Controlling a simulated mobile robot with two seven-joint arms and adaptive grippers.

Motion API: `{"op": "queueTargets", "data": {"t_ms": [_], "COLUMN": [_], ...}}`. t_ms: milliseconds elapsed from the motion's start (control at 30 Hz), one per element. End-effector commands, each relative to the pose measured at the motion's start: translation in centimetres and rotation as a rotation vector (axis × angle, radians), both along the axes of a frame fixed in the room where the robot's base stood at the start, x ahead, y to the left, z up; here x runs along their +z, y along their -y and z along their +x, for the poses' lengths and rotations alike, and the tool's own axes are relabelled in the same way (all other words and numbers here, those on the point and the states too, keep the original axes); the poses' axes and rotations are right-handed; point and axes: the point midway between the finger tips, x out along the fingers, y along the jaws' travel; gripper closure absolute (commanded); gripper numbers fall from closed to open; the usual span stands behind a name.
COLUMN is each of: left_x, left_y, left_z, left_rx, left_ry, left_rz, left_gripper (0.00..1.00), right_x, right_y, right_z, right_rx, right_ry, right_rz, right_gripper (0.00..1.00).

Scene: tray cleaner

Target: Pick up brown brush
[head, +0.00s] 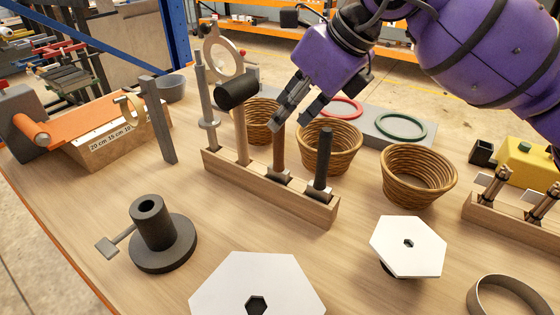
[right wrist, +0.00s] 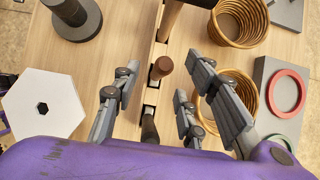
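In the right wrist view the brown handle's round end (right wrist: 161,67) shows in the gap between the spread fingers of my right gripper (right wrist: 160,84). The gripper is open and empty. My left gripper is not in view.
Several wicker baskets (head: 420,176) stand behind and right of the rack. A grey board with red and green rings (head: 401,127) lies behind them. White hexagonal pieces (head: 408,262) and a dark round stand (head: 163,250) are in front. Bare table lies between these and the rack.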

Motion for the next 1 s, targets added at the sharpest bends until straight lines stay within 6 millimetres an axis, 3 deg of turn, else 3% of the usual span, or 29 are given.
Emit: {"op": "queueTargets", "data": {"t_ms": [300,567,867,1000], "left_x": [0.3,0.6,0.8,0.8], "left_y": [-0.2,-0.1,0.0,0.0], "left_z": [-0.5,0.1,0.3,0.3], "left_rx": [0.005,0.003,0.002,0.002], "left_ry": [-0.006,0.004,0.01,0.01], "left_rz": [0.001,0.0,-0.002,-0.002], "left_gripper": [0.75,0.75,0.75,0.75], "right_x": [-3.5,-3.9,-3.9,-3.8], "right_y": [-1.9,-2.1,-2.0,-2.1], "right_z": [1.3,1.5,1.5,1.5], "right_rx": [0.0,-0.001,-0.001,-0.001], "right_ry": [0.0,0.001,0.001,0.002], "right_rz": [0.0,-0.001,-0.001,0.0], "right_gripper": [0.61,0.61,0.97,1.0]}}
